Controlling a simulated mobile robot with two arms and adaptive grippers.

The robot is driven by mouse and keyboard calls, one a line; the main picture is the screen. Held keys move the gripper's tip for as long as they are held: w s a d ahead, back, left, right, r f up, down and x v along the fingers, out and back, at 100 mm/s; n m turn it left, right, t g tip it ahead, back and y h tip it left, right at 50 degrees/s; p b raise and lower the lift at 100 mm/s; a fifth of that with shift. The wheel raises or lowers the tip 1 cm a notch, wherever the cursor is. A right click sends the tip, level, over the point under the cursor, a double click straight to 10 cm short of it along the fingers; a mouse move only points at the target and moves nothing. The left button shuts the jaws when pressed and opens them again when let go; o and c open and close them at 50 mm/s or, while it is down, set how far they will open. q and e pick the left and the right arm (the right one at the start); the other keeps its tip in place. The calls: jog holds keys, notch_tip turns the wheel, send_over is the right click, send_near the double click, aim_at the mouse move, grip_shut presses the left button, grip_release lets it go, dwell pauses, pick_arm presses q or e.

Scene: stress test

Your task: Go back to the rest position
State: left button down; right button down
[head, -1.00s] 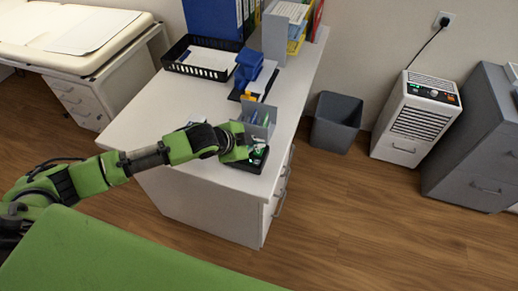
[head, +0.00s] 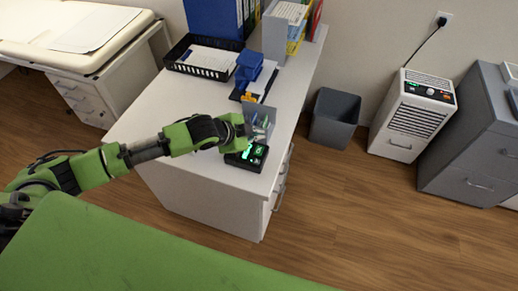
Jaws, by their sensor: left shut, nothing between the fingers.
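My left gripper (head: 257,132) is at the end of the green arm that comes in from the left. It is shut and empty, above the front right part of the white desk (head: 180,210). Just below it sits a small black device (head: 247,157) with a lit green screen. The fingers are small and partly blend with the grey holder (head: 261,116) behind them. I cannot tell whether they touch it. My right gripper is not in view.
A grey bin (head: 335,119), a white heater-like unit (head: 412,117) and a grey cabinet (head: 478,140) stand right. The floor in front of them is clear.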

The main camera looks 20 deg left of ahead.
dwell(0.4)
pick_arm(q)
jog(key=s+d+f+n+g, duration=0.1)
jog(key=s+d+n, duration=0.1)
jog(key=s+d, duration=0.35)
jog(key=s+d+n, duration=0.2)
jog(key=s+d, duration=0.1)
jog(key=s, duration=0.5)
jog(key=s+a+f+n+g+y, duration=0.1)
jog(key=s+a+n+g+y, duration=0.1)
jog(key=s+a+n, duration=0.5)
jog(key=s+a+f+n+g+y, duration=0.15)
jog(key=s+a, duration=0.35)
jog(key=s, duration=0.6)
notch_tip(320, 180, down, 26)
jog(key=g+b, duration=0.1)
jog(key=g, duration=0.1)
jog(key=s+a+f+b, duration=0.1)
jog(key=s+a+f, duration=0.1)
jog(key=s+f, duration=1.6)
jog(key=shift+s+a+m+g, duration=0.25)
jog(key=shift+a+m+g, duration=0.05)
jog(key=shift+m+g, duration=0.05)
